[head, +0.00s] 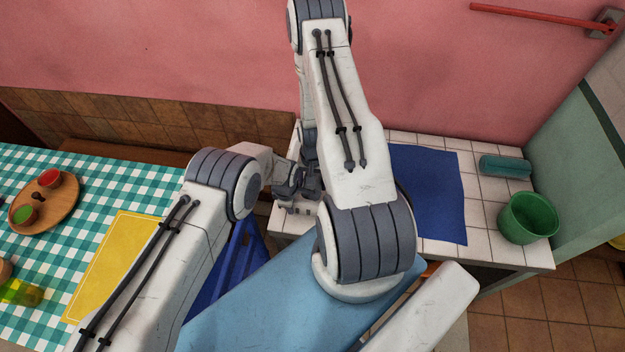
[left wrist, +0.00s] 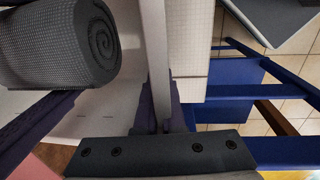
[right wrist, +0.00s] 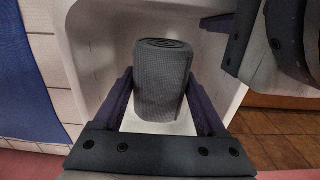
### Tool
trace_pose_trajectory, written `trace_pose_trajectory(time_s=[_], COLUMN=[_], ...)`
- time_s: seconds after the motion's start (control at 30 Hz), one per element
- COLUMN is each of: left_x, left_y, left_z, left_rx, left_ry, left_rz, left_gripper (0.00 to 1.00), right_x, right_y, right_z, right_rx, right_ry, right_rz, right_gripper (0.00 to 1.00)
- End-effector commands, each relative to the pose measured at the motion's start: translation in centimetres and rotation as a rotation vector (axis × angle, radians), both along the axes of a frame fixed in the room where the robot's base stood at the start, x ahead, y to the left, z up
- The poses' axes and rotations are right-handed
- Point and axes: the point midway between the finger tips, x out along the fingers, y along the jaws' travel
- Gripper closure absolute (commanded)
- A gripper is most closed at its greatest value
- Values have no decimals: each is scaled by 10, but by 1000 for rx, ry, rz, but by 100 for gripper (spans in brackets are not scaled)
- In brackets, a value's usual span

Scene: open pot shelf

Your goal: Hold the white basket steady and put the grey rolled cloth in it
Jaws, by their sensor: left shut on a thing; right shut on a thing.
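The white basket shows in the left wrist view (left wrist: 157,45) and in the right wrist view (right wrist: 88,45). In the head view my arms hide most of it. My left gripper (left wrist: 161,100) is shut on the basket's wall, one finger on each side. The grey rolled cloth (right wrist: 160,85) is between the fingers of my right gripper (right wrist: 160,80), which is shut on it. The roll is within the basket's outline in the right wrist view; I cannot tell whether it touches the basket floor. Its spiral end shows in the left wrist view (left wrist: 100,40).
A blue mat (head: 430,195), a green pot (head: 528,218) and a teal roll (head: 505,166) are on the white tiled counter (head: 487,247). A checked table (head: 110,185) with a yellow mat (head: 115,255) and wooden tray (head: 62,207) is at left. My arms crowd the middle.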

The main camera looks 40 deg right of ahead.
Motion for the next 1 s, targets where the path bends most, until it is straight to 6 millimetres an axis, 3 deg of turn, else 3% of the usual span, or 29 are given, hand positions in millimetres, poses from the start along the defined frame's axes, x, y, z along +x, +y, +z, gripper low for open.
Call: trace_pose_trajectory(time_s=[0.4,0.43,0.47,0.5,0.77,1.0], left_x=[0,0,0,0,1,1], left_y=[-1,-1,-1,-1,-1,-1], left_z=[1,1,1,1,1,1], left_rx=[-2,-2,-2,-2,-2,-2], left_ry=[-1,-1,-1,-1,-1,-1], left_rz=[0,0,0,0,0,0], left_gripper=[100,100,100,100,100,100], right_x=[0,0,0,0,0,1], right_y=[0,0,0,0,0,0], right_z=[-17,-16,-16,-16,-14,14], right_rx=[0,0,0,0,0,-1], right_ry=[1,0,0,0,0,-2], right_rz=[0,0,0,0,0,0], right_gripper=[81,15,3,0,0,0])
